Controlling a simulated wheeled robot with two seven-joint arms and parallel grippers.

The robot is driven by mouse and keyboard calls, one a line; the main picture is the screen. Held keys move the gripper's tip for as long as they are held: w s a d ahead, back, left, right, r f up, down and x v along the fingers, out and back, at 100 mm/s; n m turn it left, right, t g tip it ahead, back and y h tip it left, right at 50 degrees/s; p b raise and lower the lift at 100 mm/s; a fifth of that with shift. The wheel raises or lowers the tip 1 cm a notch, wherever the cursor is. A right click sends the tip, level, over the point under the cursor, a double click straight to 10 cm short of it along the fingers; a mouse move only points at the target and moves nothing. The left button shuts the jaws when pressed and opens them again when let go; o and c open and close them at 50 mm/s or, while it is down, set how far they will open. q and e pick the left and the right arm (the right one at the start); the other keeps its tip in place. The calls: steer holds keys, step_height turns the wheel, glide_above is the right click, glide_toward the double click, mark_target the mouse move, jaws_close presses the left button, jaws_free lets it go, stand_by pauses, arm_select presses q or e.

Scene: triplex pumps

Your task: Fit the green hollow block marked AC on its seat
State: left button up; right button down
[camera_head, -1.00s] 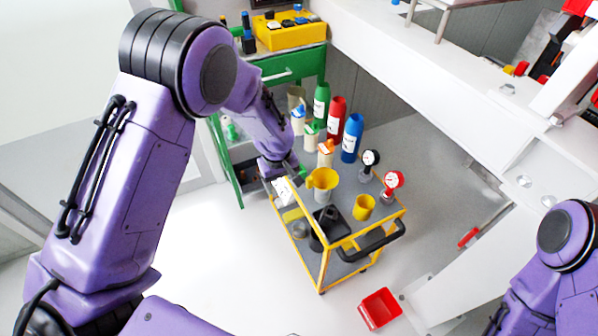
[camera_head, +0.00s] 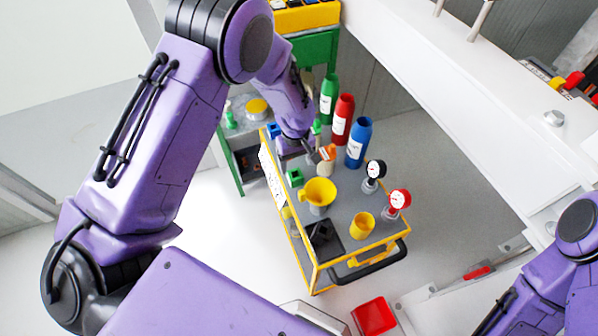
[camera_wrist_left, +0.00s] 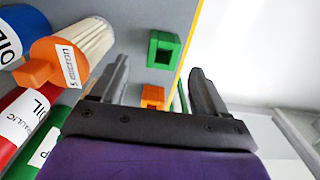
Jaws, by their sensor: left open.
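A small green hollow block (camera_head: 295,177) rests on the grey cart top, near its left edge; no AC mark is readable. In the left wrist view this green block (camera_wrist_left: 163,50) lies between and beyond the fingers, with a square opening visible. An orange hollow block (camera_wrist_left: 153,96) lies closer to the gripper's palm in that view. My left gripper (camera_wrist_left: 158,72) is open, its fingers apart and touching neither block visibly. In the head view the left gripper (camera_head: 311,153) hangs over the cart's back left part. I cannot make out the seat.
The yellow-framed cart (camera_head: 345,200) carries a yellow funnel (camera_head: 319,192), a yellow cup (camera_head: 362,225), two gauges (camera_head: 376,169) and an orange-capped filter (camera_head: 326,160). Green, red and blue bottles (camera_head: 357,142) stand behind. A red bin (camera_head: 374,316) is on the floor.

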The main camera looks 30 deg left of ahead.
mark_target(295, 176)
arm_select(q)
steer(key=shift+s+f, duration=0.2)
steer(key=shift+f, duration=0.25)
steer(key=shift+s+f, duration=0.2)
steer(key=shift+f, duration=0.25)
steer(key=f, duration=0.5)
steer(key=shift+w+f, duration=0.1)
steer(key=shift+w, duration=0.1)
steer(key=c, duration=1.2)
